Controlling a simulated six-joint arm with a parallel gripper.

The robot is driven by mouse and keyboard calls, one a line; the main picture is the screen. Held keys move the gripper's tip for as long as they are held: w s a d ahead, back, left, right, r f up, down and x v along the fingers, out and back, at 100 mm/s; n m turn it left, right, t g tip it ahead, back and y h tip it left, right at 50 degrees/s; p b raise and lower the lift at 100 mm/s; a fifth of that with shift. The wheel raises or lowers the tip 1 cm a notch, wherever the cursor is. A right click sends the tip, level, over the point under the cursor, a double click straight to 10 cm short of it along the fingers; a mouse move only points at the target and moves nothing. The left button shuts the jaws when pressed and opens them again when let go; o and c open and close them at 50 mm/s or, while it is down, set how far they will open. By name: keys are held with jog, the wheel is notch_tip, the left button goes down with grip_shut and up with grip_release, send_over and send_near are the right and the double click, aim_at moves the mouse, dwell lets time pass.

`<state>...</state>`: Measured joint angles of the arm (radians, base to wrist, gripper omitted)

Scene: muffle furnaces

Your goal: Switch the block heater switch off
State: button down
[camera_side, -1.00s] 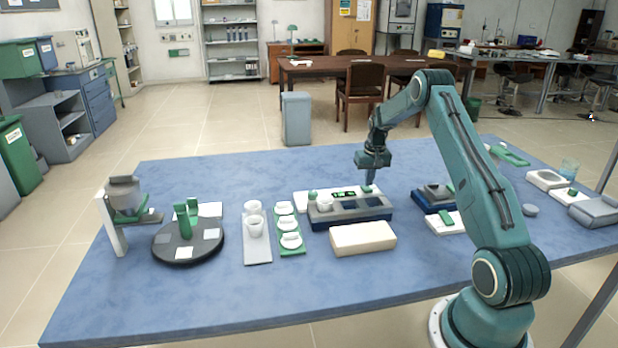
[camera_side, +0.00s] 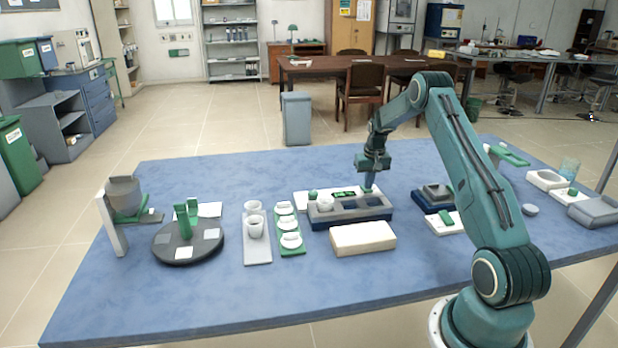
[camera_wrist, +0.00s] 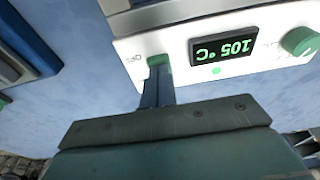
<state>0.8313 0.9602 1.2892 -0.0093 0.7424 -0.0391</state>
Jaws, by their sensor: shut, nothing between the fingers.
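The block heater (camera_side: 350,214) is a dark blue and grey block with square wells and a white cup in its left well. Its white control panel (camera_side: 303,198) lies along its back edge. My gripper (camera_side: 368,187) is shut and empty, pointing down at the panel's right end (camera_wrist: 157,70).
A cream slab (camera_side: 362,238) lies in front of the heater. A green strip with white dishes (camera_side: 289,240) and a grey rack with cups (camera_side: 256,250) stand left. A dark blue device (camera_side: 433,199) stands right. Blue tabletop is clear in front.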

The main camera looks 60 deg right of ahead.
jog(key=shift+f, duration=0.25)
jog(key=shift+r, duration=3.55)
